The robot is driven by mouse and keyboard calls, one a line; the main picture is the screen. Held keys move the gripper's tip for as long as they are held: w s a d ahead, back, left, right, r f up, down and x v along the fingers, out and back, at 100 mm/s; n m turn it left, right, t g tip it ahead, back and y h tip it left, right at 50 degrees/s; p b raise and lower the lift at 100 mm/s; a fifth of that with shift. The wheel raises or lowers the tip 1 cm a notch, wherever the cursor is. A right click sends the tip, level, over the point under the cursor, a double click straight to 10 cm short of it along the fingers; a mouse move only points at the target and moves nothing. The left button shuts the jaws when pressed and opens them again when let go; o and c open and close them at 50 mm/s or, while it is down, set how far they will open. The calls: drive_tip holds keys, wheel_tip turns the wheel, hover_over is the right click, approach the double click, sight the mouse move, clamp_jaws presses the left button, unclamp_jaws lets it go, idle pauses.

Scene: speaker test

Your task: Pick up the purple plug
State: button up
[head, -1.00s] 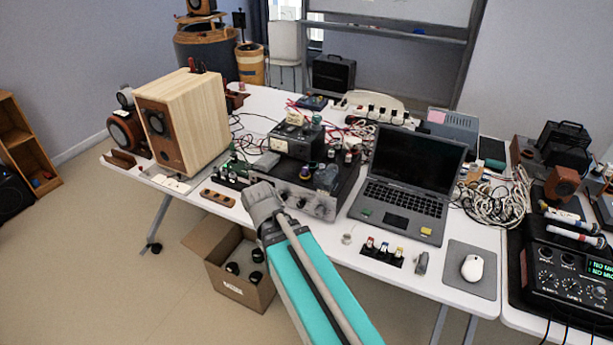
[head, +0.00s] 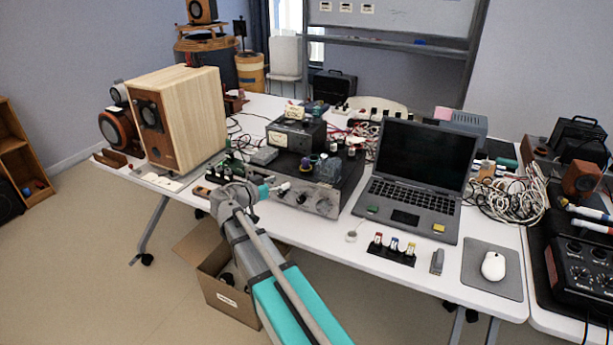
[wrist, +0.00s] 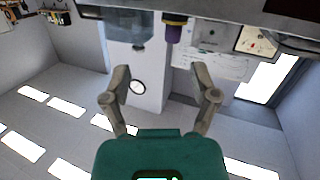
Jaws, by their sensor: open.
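In the wrist view, which looks upside down, a dark purple plug with a yellow band (wrist: 174,27) shows beyond the fingertips, slightly right of the middle. My gripper (wrist: 161,84) is open, with its two fingers spread and nothing between them. The plug is ahead of the fingers and apart from them.
A laptop (head: 407,205) stands to the right. A wooden speaker (head: 195,115) stands to the left. A cardboard box (head: 232,297) is on the floor below.

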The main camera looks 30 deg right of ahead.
sight(303, 162)
drive_tip(key=shift+w+a+r+m+t+h+b, duration=0.25)
drive_tip(key=shift+w+r+t+h, duration=0.1)
drive_tip(key=shift+w, duration=0.15)
drive_tip(key=shift+w+a+r+m+t+h+b, duration=0.15)
drive_tip(key=shift+w+r+m+t+h, duration=0.1)
drive_tip(key=shift+w+h, duration=0.15)
drive_tip(key=shift+x, duration=4.35)
drive_tip(key=shift+f, duration=0.1)
drive_tip(key=shift+x, duration=2.6)
clamp_jaws()
